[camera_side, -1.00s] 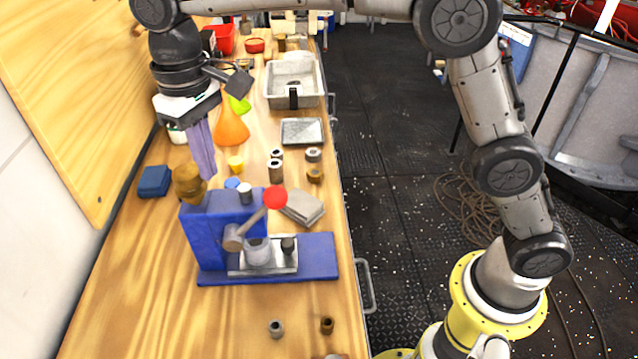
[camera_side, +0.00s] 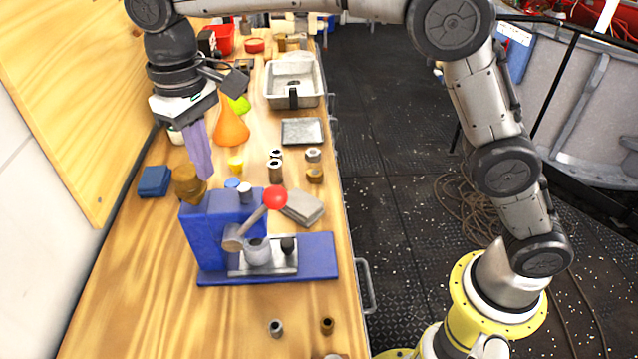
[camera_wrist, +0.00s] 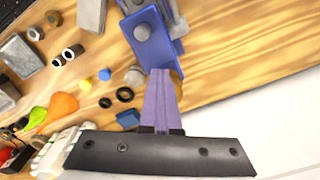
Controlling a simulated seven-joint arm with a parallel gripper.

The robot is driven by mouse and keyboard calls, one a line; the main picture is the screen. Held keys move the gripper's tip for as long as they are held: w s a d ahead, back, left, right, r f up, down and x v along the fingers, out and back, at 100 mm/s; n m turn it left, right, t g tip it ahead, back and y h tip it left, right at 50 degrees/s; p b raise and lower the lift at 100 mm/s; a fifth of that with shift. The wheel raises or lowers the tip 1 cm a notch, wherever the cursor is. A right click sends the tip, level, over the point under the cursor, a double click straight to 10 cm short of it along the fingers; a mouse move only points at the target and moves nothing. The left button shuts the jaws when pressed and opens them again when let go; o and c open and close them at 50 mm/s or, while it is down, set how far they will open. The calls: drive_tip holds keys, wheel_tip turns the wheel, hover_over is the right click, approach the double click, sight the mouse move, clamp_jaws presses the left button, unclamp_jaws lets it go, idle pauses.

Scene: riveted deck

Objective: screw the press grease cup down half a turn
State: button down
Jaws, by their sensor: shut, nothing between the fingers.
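The press (camera_side: 215,232) is a blue block on a blue base with a red-knobbed lever; its body also shows at the top of the wrist view (camera_wrist: 160,48). A rounded brass-brown part, which looks like the grease cup (camera_side: 186,181), sits at its back left corner. In the wrist view only a sliver of the cup (camera_wrist: 178,79) shows, mostly hidden behind my fingers. My gripper (camera_side: 207,177) has purple fingers, shut and empty, pointing down close beside the cup. I cannot tell whether they touch it. The fingertips also show in the wrist view (camera_wrist: 161,72).
A blue box (camera_side: 154,181) lies left of the cup. An orange funnel (camera_side: 231,128), a yellow cup (camera_side: 236,165) and several small bushings stand behind the press. A metal tray (camera_side: 302,131) lies farther back. The bench front left is clear.

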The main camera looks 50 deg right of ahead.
drive_tip(key=shift+s+a, duration=0.1)
drive_tip(key=shift+a, duration=0.25)
drive_tip(key=shift+s+a, duration=0.1)
drive_tip(key=shift+a, duration=0.75)
drive_tip(key=shift+s, duration=0.15)
drive_tip(key=shift+s, duration=0.25)
wheel_tip(320, 180, up, 6)
idle(0.5)
